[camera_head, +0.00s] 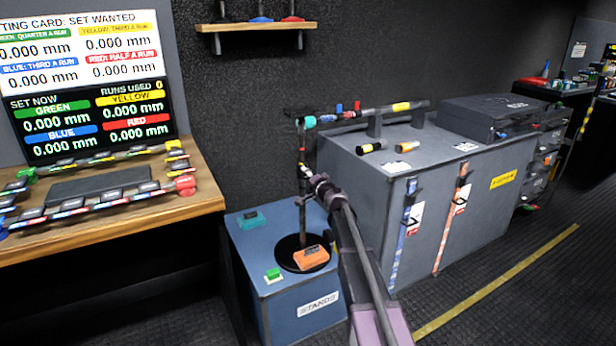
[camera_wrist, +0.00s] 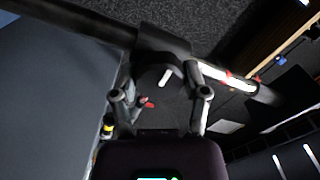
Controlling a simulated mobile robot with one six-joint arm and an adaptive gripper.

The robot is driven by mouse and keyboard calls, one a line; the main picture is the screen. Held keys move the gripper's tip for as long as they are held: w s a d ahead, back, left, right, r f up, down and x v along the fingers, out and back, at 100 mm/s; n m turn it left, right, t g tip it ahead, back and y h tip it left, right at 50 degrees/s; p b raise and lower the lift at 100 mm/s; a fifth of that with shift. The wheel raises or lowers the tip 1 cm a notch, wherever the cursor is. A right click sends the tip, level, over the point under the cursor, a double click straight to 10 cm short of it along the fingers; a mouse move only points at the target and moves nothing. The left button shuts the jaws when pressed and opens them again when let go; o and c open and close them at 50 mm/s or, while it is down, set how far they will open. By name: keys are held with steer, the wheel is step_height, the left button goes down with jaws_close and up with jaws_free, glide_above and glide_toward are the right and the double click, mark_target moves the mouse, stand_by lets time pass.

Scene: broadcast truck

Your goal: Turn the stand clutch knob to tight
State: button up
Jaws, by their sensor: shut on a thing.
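The stand (camera_head: 302,222) is a thin dark pole rising from a round black base on a blue box. My gripper (camera_head: 306,173) reaches the upper part of the pole, and the arm and gripper hide the knob in the head view. In the wrist view the dark clutch knob (camera_wrist: 163,82) lies between the two fingers of my gripper (camera_wrist: 161,97), with a white pointer mark on its face. A small red mark (camera_wrist: 147,104) shows near the knob's lower edge. The gripper is shut on the knob. No lettering for tight can be read.
The blue box (camera_head: 318,309) labelled STANDS carries green, teal and orange blocks. A large grey case (camera_head: 345,170) stands close on the right. A wooden desk (camera_head: 120,220) with a screen (camera_head: 92,118) is on the left. Floor is free at front right.

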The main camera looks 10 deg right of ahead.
steer(key=shift+w, duration=0.15)
steer(key=o, duration=1.1)
steer(key=shift+o, duration=0.2)
steer(key=v, duration=1.2)
